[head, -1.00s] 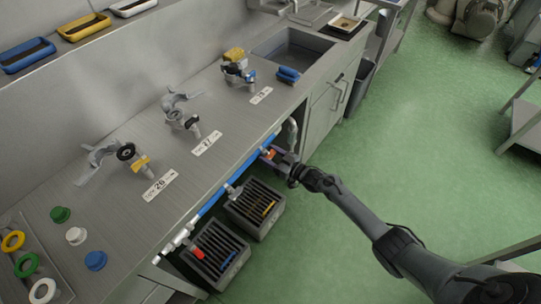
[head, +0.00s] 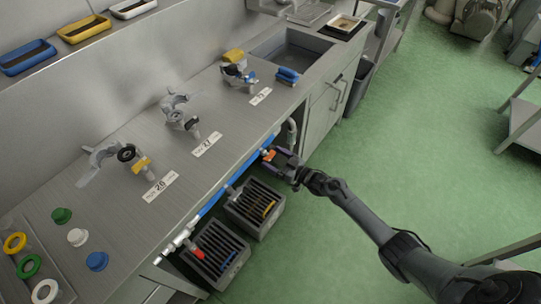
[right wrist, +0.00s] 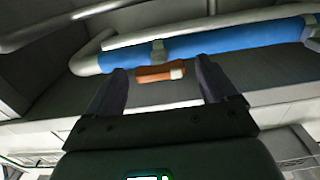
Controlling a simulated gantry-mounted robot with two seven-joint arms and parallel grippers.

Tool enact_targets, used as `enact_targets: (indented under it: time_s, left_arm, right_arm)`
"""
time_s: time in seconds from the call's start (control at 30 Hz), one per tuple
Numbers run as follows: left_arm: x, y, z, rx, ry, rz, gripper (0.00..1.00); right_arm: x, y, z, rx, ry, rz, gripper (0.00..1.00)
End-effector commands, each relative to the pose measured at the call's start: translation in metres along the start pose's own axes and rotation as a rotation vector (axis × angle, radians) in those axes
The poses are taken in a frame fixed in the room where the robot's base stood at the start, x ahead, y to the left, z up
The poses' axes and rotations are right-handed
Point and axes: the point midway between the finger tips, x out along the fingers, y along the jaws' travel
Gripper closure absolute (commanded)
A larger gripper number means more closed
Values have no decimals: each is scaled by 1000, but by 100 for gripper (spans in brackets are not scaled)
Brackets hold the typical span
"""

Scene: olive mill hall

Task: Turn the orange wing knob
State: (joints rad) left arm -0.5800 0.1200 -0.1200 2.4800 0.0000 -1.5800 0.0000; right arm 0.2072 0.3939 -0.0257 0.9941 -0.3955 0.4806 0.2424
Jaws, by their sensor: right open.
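The orange wing knob (head: 268,155) sits on the blue pipe (head: 232,176) along the counter's front edge. In the right wrist view the knob (right wrist: 160,74) lies crosswise, with a pale patch at its right end. My right gripper (head: 275,157) is at the knob in the head view. In the right wrist view its two fingers (right wrist: 158,88) are open, one on each side of the knob, with gaps between. My left gripper is not in view.
Two dark slatted crates (head: 254,208) stand under the counter edge. The counter (head: 120,210) holds several valve fittings with number labels. A sink (head: 292,50) is at the back.

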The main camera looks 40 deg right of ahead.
Motion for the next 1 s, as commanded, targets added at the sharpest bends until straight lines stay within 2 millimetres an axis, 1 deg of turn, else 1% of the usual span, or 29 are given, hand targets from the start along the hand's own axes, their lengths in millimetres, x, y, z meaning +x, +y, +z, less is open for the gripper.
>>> enact_targets:
  time_s: [0.03,0.1,0.3,0.5,0.67,1.0]
  left_arm:
    - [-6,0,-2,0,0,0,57]
    - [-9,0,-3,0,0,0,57]
    - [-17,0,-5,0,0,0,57]
    - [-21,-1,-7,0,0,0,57]
    - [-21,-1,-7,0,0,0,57]
    - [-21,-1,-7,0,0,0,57]
  right_arm:
    - [-10,0,-2,0,-3,0,15]
    - [-23,0,-2,0,-4,1,15]
    - [-56,0,-2,1,-3,0,15]
    - [-78,0,-1,0,-2,0,15]
    - [-85,0,-1,0,0,0,15]
    - [-85,0,0,0,-1,0,15]
